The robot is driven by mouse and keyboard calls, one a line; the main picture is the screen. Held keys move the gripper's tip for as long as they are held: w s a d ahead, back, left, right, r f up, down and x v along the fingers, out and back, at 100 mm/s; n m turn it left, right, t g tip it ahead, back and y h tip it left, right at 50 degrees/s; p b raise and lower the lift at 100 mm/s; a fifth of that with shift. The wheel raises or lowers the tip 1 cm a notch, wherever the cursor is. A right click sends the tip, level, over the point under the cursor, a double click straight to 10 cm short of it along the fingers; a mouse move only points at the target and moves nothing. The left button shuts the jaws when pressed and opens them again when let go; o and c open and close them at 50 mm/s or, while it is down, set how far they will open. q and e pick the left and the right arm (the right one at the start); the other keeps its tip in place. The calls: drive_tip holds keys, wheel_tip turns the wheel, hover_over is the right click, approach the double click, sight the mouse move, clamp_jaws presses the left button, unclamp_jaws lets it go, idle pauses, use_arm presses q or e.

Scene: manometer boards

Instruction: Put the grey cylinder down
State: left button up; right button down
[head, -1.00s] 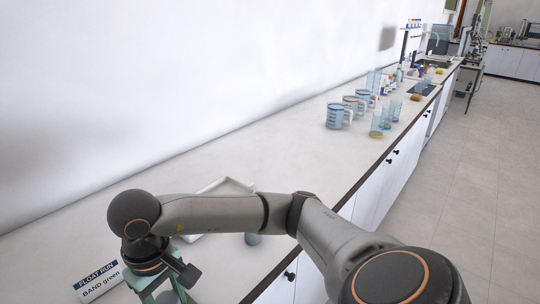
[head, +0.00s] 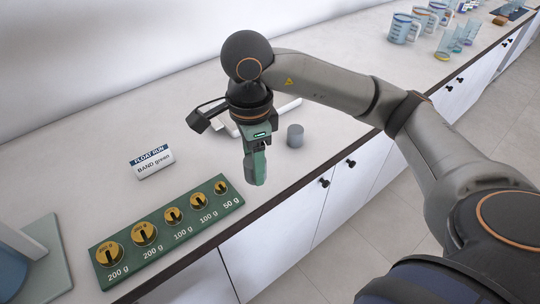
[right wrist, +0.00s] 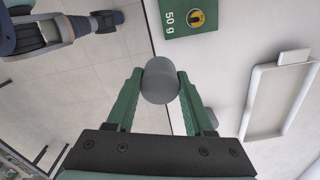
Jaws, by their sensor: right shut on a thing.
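My right gripper (head: 255,178) hangs pointing down near the front edge of the counter, between the weight board and a standing grey cylinder. In the right wrist view, my right gripper (right wrist: 160,80) is shut on a grey cylinder (right wrist: 160,82), its fingertips on either side. A second grey cylinder (head: 295,136) stands upright on the counter to the right of the gripper. In the wrist view it (right wrist: 210,117) is partly hidden by a finger. My left gripper is not in view.
A green board (head: 127,243) with several brass weights lies left of the gripper. A "FLOAT RUN, BAND green" sign (head: 152,162) stands behind it. A white tray (right wrist: 298,58) lies behind the gripper. Beakers (head: 404,28) stand far right. The counter's dark front edge (head: 290,198) is close.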

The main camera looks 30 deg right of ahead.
drive_tip(key=m, duration=0.2)
drive_tip(key=r+m, duration=0.1)
drive_tip(key=m, duration=0.1)
drive_tip(key=shift+w+m, duration=0.1)
drive_tip(key=shift+m, duration=0.2)
drive_tip(key=m, duration=0.2)
drive_tip(key=r+m, duration=0.1)
drive_tip(key=m, duration=0.3)
drive_tip(key=r+m, duration=0.1)
drive_tip(key=m, duration=0.3)
drive_tip(key=shift+r, duration=0.25)
drive_tip(key=shift+m, duration=0.6)
drive_tip(key=shift+w+d, duration=0.1)
drive_tip(key=shift+w, duration=0.05)
drive_tip(key=w+d+f, duration=0.8)
drive_tip(key=d, duration=0.1)
drive_tip(key=shift+w+f, duration=0.1)
drive_tip(key=shift+w, duration=0.1)
drive_tip(key=shift+w+d+f, duration=0.25)
drive_tip(key=shift+f, duration=0.2)
drive_tip(key=shift+w+d+f+p, duration=0.15)
drive_tip(key=shift+f+p, duration=0.1)
drive_tip(key=shift+f, duration=0.7)
drive_tip(key=shift+w+d+f+p, duration=0.1)
drive_tip(key=shift+f+p, duration=0.15)
drive_tip(key=shift+f, duration=0.7)
